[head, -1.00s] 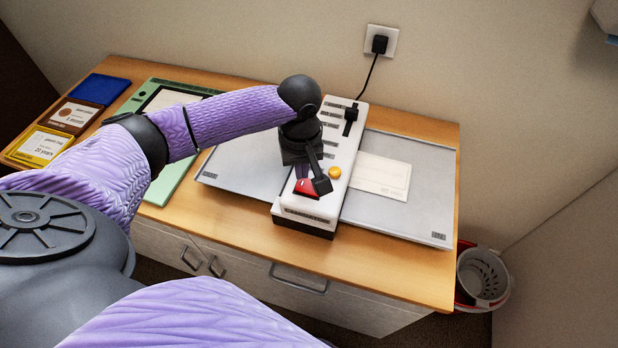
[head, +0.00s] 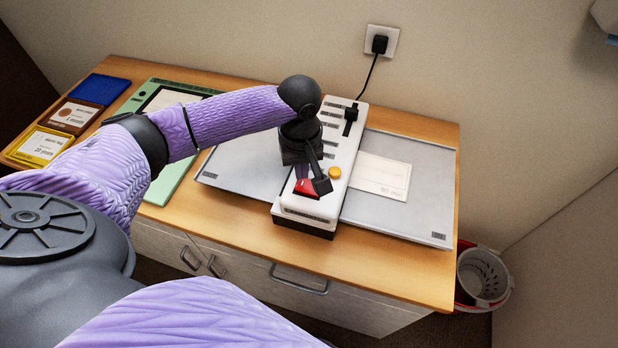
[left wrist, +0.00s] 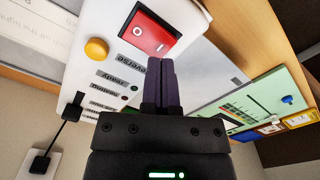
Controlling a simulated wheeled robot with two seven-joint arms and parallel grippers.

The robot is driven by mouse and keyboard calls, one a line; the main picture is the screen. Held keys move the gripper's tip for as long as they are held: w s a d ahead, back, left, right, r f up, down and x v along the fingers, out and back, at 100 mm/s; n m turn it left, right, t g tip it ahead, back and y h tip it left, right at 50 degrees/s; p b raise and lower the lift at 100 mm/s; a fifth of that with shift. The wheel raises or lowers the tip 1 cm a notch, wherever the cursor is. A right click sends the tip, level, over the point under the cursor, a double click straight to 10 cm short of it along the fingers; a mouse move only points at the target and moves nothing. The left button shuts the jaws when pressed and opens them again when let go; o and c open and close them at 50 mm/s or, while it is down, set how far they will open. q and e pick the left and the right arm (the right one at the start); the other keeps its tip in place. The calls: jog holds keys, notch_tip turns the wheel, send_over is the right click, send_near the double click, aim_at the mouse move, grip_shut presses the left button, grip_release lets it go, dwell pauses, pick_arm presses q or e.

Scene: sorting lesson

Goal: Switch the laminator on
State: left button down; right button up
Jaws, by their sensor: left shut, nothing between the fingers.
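The laminator (head: 289,211) is a long white unit lying across a grey tray on the table. Its red rocker switch (head: 303,188) is at the near end, and the left wrist view shows the switch (left wrist: 150,28) with O and I marks. An orange button (head: 335,172) sits beside the switch, and it also shows in the left wrist view (left wrist: 96,48). My left gripper (left wrist: 160,64) is shut and empty, pointing down with its tips close to the switch; I cannot tell whether they touch. In the head view the gripper partly hides the switch.
A black lever (head: 351,115) stands at the laminator's far end. A cord runs to a wall plug (head: 380,44). A white sheet (head: 382,175) lies on the right of the tray. A green board (head: 162,191) and coloured trays (head: 42,146) are at left. A bin (head: 482,277) stands right of the table.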

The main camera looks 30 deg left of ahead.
aim_at(302, 183)
pick_arm(q)
jog(key=shift+f+b, duration=0.4)
jog(key=shift+f, duration=0.8)
dwell(0.8)
notch_tip(302, 183, up, 7)
jog(key=p, duration=0.9)
jog(key=shift+r, duration=0.1)
